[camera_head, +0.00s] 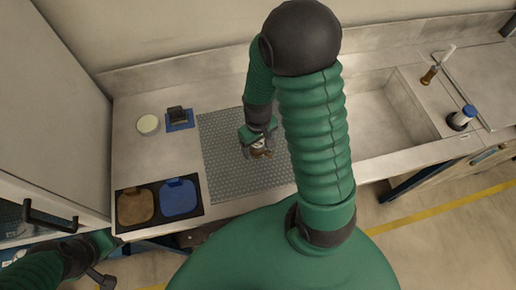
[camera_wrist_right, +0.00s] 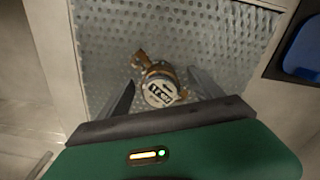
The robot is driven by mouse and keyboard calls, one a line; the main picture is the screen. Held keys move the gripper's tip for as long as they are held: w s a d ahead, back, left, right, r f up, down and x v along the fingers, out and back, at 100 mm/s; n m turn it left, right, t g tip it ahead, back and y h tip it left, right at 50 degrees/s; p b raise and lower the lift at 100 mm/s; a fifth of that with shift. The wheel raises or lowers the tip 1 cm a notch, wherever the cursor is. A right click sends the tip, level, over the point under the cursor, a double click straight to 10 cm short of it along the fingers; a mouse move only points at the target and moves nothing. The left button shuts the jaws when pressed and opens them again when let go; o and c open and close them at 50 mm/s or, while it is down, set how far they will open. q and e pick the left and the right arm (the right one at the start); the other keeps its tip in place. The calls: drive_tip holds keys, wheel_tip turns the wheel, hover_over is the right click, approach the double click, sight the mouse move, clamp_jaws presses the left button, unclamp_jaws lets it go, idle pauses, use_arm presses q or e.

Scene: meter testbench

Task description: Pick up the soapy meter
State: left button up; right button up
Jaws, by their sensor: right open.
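The meter (camera_wrist_right: 160,94) is a small round device with a white face, dark digits and brass pipe ends. It lies on the grey perforated mat (camera_wrist_right: 110,30). In the head view the meter (camera_head: 259,153) shows just below my right gripper (camera_head: 257,143). In the right wrist view my right gripper (camera_wrist_right: 162,80) is open, with one finger on each side of the meter and visible gaps. I cannot make out soap on it. My left gripper (camera_head: 103,272) is at the bottom left, away from the counter top; its jaws are unclear.
Brown (camera_head: 136,206) and blue (camera_head: 180,198) pads sit in a black tray at the counter's front left. A white disc (camera_head: 148,125) and a black item (camera_head: 177,114) on a blue pad stand behind. A sink (camera_head: 385,125), a brush (camera_head: 437,66) and a blue-capped container (camera_head: 463,117) are right.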

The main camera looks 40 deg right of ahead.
drive_tip(key=shift+w+a, duration=0.15)
drive_tip(key=shift+w, duration=0.1)
drive_tip(key=shift+c, duration=0.3)
drive_tip(key=shift+w+f, duration=0.1)
drive_tip(key=shift+c, duration=1.3)
drive_tip(key=shift+d, duration=0.35)
drive_tip(key=c, duration=0.9)
clamp_jaws()
drive_tip(key=shift+a, duration=0.15)
